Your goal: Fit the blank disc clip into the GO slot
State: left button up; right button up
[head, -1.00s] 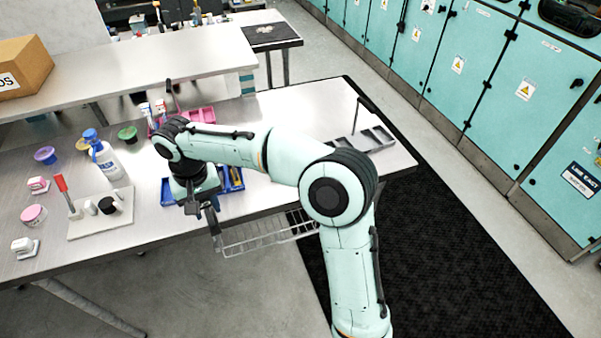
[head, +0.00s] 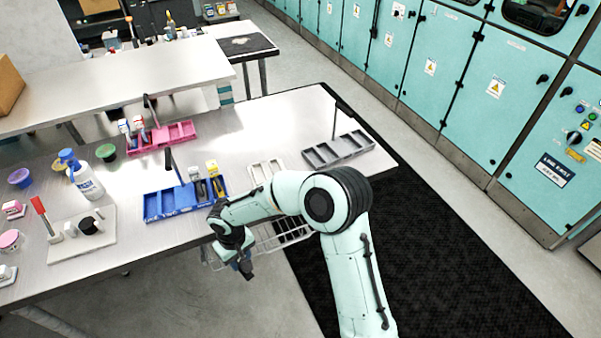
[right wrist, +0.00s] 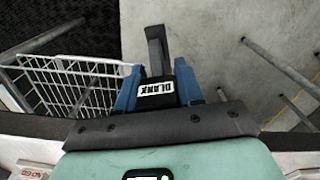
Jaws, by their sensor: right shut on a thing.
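My right gripper (head: 243,270) hangs in front of the bench's front edge, near a wire basket. In the right wrist view its blue fingers (right wrist: 157,92) are closed on a dark clip (right wrist: 156,50) with a white label reading BLANK and a grey upright part standing past the fingertips. In the head view the held clip is too small to make out. A blue tray (head: 152,216) with compartments lies on the bench behind the gripper and holds a few modules (head: 213,172). I cannot read which slot is marked GO. My left gripper is not in view.
The wire basket (head: 268,243) hangs at the bench front; it also shows in the right wrist view (right wrist: 75,82). A pink tray (head: 180,131), a grey tray (head: 338,149), a white bottle (head: 88,180) and a white board (head: 96,245) stand on the bench (head: 255,130).

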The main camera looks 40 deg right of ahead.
aim_at(259, 175)
jog(key=z, duration=1.45)
jog(key=i+j, duration=0.15)
jog(key=j, duration=0.2)
jog(key=i+j+z, duration=0.15)
jog(key=j, duration=0.2)
jog(key=l, duration=0.65)
jog(key=i+l, duration=0.15)
jog(key=l, duration=1.2)
jog(key=l+u, duration=0.1)
jog(key=u, duration=0.3)
jog(key=l+u, duration=0.1)
jog(key=u, duration=0.3)
jog(key=l+u, duration=0.15)
jog(key=u, duration=0.25)
jog(key=i, duration=0.05)
